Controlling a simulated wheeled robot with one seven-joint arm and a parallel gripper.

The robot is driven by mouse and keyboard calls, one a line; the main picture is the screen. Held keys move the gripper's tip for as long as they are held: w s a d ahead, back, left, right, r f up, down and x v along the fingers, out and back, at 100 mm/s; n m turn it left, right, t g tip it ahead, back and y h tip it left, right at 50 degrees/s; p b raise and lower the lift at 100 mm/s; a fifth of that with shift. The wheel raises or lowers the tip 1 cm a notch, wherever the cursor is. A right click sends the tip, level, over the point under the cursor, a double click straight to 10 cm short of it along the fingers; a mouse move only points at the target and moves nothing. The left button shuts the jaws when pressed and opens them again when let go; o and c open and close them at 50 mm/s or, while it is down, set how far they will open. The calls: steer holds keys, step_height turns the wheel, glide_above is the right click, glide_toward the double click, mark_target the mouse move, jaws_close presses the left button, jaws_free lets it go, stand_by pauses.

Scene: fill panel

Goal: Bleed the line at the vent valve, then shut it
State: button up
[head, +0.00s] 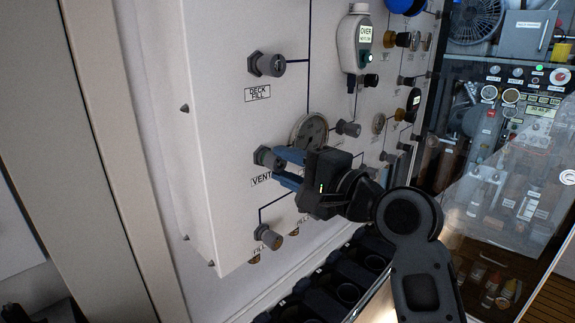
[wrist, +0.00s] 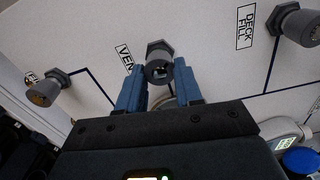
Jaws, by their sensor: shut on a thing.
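The vent valve (head: 263,156) is a grey knob on a dark hex base, on the white panel above a partly covered "VENT" label (head: 260,179). My gripper (head: 276,166) has its two blue fingers on either side of this knob and is shut on it. In the wrist view the vent valve (wrist: 159,55) sits between the fingertips of my gripper (wrist: 160,72), its end face partly visible. The knob's turn position cannot be told. A white handheld meter (head: 356,38) high on the panel has a lit green screen reading "OVER".
The deck fill valve (head: 268,65) is above the vent valve, and another valve (head: 268,237) is below. A round gauge (head: 309,131) sits just right of the vent valve, close to my gripper. Dark bins (head: 345,290) stand below the panel. A glass-fronted cabinet is at right.

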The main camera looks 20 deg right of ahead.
steer(key=m, duration=0.4)
steer(key=shift+f, duration=0.1)
steer(key=shift+m, duration=1.9)
steer(key=shift+f, duration=0.1)
steer(key=o, duration=1)
steer(key=shift+o, duration=0.2)
steer(key=b+v, duration=0.1)
steer(key=v, duration=0.6)
steer(key=shift+s+d, duration=0.2)
steer(key=shift+s, duration=0.15)
